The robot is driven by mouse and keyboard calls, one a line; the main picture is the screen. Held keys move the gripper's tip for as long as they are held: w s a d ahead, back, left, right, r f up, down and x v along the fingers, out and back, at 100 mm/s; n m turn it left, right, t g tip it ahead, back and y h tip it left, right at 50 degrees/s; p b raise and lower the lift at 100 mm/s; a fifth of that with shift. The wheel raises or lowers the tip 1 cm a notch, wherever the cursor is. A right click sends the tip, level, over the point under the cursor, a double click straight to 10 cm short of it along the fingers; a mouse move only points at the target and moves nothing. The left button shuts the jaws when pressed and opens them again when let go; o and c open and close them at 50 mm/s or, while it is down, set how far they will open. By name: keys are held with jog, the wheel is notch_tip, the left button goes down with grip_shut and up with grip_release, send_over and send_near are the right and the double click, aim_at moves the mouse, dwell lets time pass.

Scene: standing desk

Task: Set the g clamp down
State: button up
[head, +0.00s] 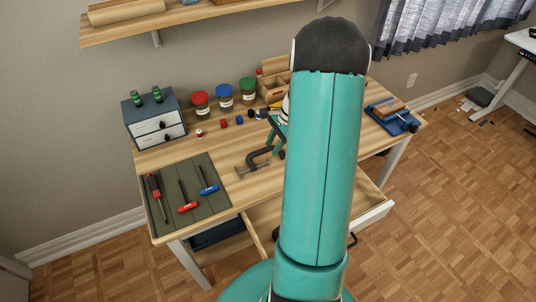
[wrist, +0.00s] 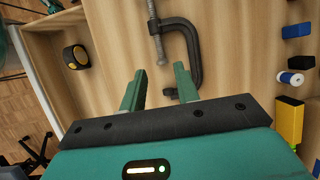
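The g clamp (head: 258,160) is dark grey with a metal screw and lies on the desktop, right of the green tool mat. In the wrist view the clamp (wrist: 193,52) lies just beyond my fingertips, its lower end close to the right finger. My gripper (wrist: 160,72) is open, with a clear gap between its two green fingers and nothing held. In the head view my gripper (head: 277,138) is beside the clamp, partly hidden behind my arm. I cannot tell whether a finger touches the clamp.
A small drawer box (head: 155,120), jars (head: 225,97) and a blue vise (head: 393,117) line the desk.

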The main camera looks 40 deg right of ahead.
jog(key=w+v, duration=0.1)
jog(key=v, duration=0.4)
jog(key=a+r+n+h, duration=0.2)
jog(key=a+r+n, duration=0.7)
jog(key=a+r, duration=0.7)
jog(key=s+a+r+n+t+h, duration=0.1)
jog(key=s+a+r+n, duration=0.1)
jog(key=s+a+n, duration=0.4)
jog(key=s+a+r+n+t+h, duration=0.1)
jog(key=s+a+r+n+t, duration=0.1)
jog(key=s+a+n, duration=0.4)
jog(key=shift+s+a+r+t, duration=0.3)
jog(key=shift+s+a+r, duration=0.1)
jog(key=shift+a, duration=2.25)
jog(key=shift+s, duration=0.1)
